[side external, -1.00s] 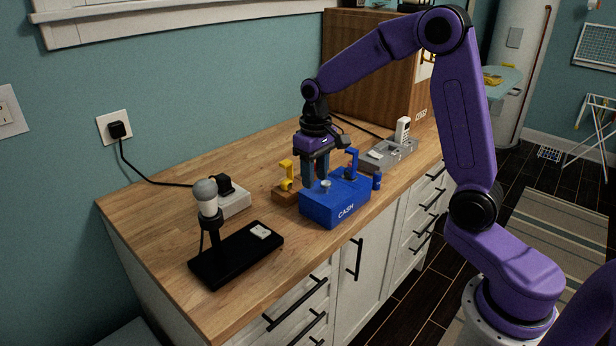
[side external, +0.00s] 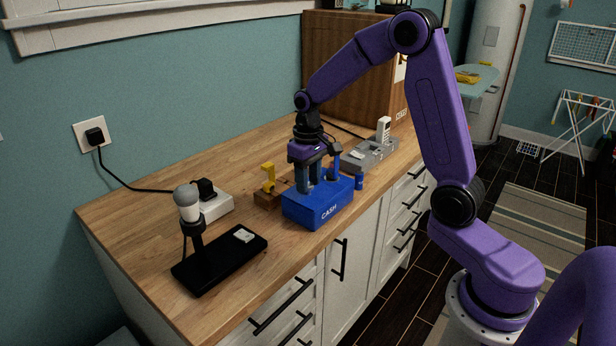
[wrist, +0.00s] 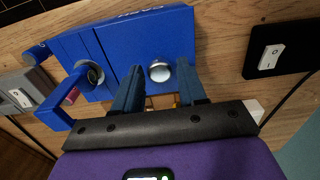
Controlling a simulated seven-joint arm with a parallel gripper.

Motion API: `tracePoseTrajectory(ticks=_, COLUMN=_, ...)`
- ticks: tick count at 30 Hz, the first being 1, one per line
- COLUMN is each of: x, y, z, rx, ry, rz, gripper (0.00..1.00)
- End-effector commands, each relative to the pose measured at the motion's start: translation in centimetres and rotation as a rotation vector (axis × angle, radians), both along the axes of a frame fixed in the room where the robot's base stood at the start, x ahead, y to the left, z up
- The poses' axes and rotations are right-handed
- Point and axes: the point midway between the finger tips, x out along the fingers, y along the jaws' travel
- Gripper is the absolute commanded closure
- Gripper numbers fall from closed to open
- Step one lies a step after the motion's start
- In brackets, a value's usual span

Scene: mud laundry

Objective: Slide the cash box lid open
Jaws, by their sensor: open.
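The blue cash box (side external: 323,209), marked CASH, stands on the wooden counter. It also shows upside down in the wrist view (wrist: 160,36), with a round silver knob (wrist: 160,72) on its lid. A blue L-shaped handle (wrist: 62,100) and a round metal part stand at the box's other end. My gripper (side external: 309,188) points down over the lid. In the wrist view my gripper's open fingers (wrist: 159,82) are on either side of the knob, with gaps visible. I cannot tell whether the fingertips touch the lid.
A small wooden block with a yellow lever (side external: 268,180) is just left of the box.

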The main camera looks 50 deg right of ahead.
Motion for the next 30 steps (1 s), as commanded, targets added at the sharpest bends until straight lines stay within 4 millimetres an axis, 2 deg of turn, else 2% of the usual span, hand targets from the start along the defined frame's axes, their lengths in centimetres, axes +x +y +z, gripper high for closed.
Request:
tracePoseTrajectory(ticks=2, x=0.0, y=0.0, z=0.0, rx=0.0, ry=0.0, rz=0.0, gripper=0.62)
tracePoseTrajectory(ticks=3, x=0.0, y=0.0, z=0.0, rx=0.0, ry=0.0, rz=0.0, gripper=0.75)
tracePoseTrajectory(ticks=5, x=0.0, y=0.0, z=0.0, rx=0.0, ry=0.0, rz=0.0, gripper=0.95)
tracePoseTrajectory(ticks=6, x=0.0, y=0.0, z=0.0, rx=0.0, ry=0.0, rz=0.0, gripper=1.0)
tracePoseTrajectory(ticks=17, x=0.0, y=0.1, z=0.0, rx=0.0, ry=0.0, rz=0.0, gripper=1.0)
tracePoseTrajectory(ticks=30, x=0.0, y=1.0, z=0.0, rx=0.0, ry=0.0, rz=0.001, gripper=1.0)
